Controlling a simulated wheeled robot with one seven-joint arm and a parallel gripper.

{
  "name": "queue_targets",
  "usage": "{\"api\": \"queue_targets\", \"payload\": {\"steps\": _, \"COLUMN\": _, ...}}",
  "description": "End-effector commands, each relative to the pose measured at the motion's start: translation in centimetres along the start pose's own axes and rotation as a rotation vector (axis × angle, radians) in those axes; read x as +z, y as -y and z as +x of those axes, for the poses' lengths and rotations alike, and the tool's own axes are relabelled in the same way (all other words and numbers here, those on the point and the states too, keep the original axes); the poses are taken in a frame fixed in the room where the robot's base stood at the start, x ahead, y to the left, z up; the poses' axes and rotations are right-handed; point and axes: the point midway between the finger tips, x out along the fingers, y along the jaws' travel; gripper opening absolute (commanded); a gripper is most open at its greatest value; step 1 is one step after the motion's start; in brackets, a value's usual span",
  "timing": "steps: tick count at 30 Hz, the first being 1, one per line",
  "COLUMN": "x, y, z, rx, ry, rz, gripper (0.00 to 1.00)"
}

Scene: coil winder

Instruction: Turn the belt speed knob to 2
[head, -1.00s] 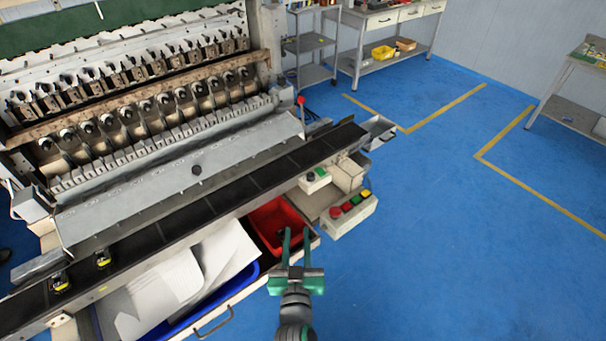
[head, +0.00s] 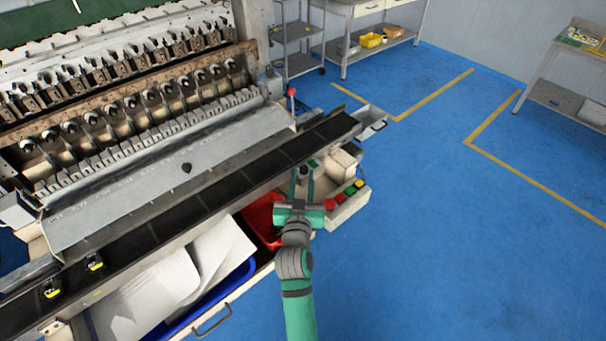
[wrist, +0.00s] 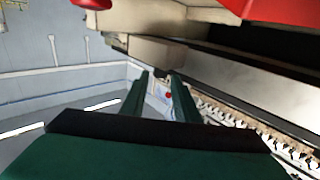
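The belt speed knob (head: 304,170) looks like a small dark knob on a pale control box under the front edge of the conveyor belt (head: 230,186). A green button (head: 313,162) sits beside it. In the head view my gripper (head: 303,179) is open, with its two green fingers reaching toward the box and the knob seen between or just past their tips. I cannot tell whether they touch it. In the wrist view the fingers (wrist: 160,82) stand apart with a gap. The knob and its scale marks cannot be made out there.
A button box with red (head: 330,204), green and yellow buttons is close to the right of my gripper. A red bin (head: 262,213) and a blue tray with white sheets (head: 215,250) lie to the left. Open blue floor (head: 440,240) is on the right.

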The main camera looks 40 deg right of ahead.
Motion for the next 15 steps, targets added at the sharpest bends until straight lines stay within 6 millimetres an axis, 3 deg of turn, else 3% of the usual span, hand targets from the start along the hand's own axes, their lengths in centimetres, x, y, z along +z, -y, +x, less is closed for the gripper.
{"api": "queue_targets", "payload": {"steps": 6, "x": -0.1, "y": -0.1, "z": 1.7, "rx": 0.001, "ry": -0.002, "rz": 0.001, "gripper": 0.28}}
{"api": "queue_targets", "payload": {"steps": 15, "x": 0.0, "y": -0.1, "z": 1.9, "rx": 0.000, "ry": -0.001, "rz": 0.000, "gripper": 0.28}}
